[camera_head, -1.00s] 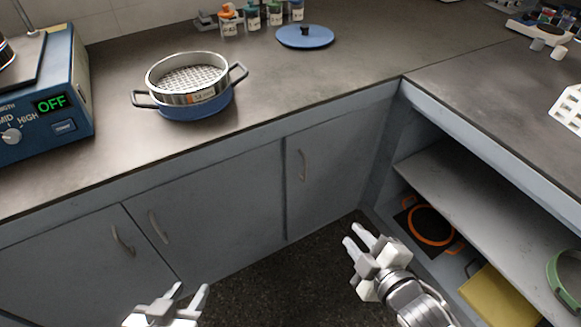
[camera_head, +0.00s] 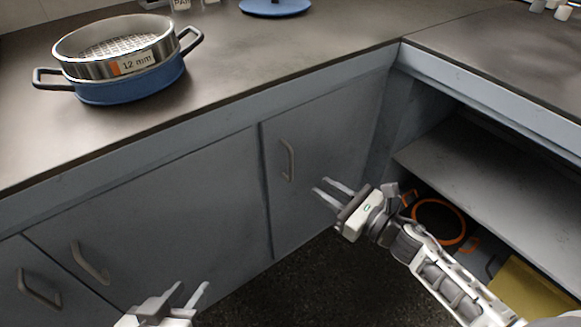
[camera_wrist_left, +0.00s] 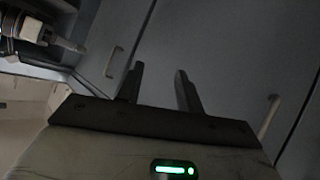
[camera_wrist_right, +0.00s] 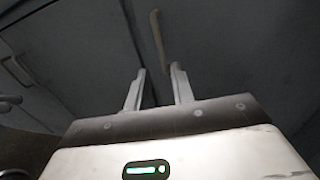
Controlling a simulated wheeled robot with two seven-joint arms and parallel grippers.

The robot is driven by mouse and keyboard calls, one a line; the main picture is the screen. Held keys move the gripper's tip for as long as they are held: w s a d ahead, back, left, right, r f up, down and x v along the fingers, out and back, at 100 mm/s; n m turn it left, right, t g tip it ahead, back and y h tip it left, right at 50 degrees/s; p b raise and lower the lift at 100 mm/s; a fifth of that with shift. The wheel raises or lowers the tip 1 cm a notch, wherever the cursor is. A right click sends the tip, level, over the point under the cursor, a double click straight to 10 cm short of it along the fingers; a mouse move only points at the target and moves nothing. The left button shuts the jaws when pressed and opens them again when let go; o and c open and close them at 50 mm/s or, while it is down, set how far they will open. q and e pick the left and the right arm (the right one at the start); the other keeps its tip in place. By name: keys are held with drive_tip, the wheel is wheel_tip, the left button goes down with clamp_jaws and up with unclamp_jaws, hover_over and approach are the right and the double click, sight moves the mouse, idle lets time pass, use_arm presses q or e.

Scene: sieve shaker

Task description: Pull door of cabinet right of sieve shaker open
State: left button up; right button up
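Grey cabinet doors run below the counter. The rightmost door (camera_head: 335,140) is shut and has a vertical handle (camera_head: 289,160) near its left edge. My right gripper (camera_head: 324,187) is open and empty, just right of and below that handle, apart from it. In the right wrist view a handle (camera_wrist_right: 157,38) shows beyond the fingertips. The middle door (camera_head: 170,210) is shut, with a handle (camera_head: 90,263) at its left. A further door (camera_head: 25,270) with a handle (camera_head: 38,288) is at the far left. My left gripper (camera_head: 192,289) is open and empty in front of the middle door. The sieve shaker is out of view.
A sieve (camera_head: 118,48) sits on a blue pan (camera_head: 130,85) on the counter (camera_head: 260,60), with a blue lid (camera_head: 275,7) behind. At right, an open shelf (camera_head: 480,180) holds an orange-rimmed item (camera_head: 438,222) and a yellow item (camera_head: 530,290) below. Dark floor lies between.

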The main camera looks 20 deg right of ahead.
sight(291, 181)
drive_tip(key=b+x, duration=0.1)
drive_tip(key=x, duration=1)
drive_tip(key=shift+s, duration=0.1)
clamp_jaws()
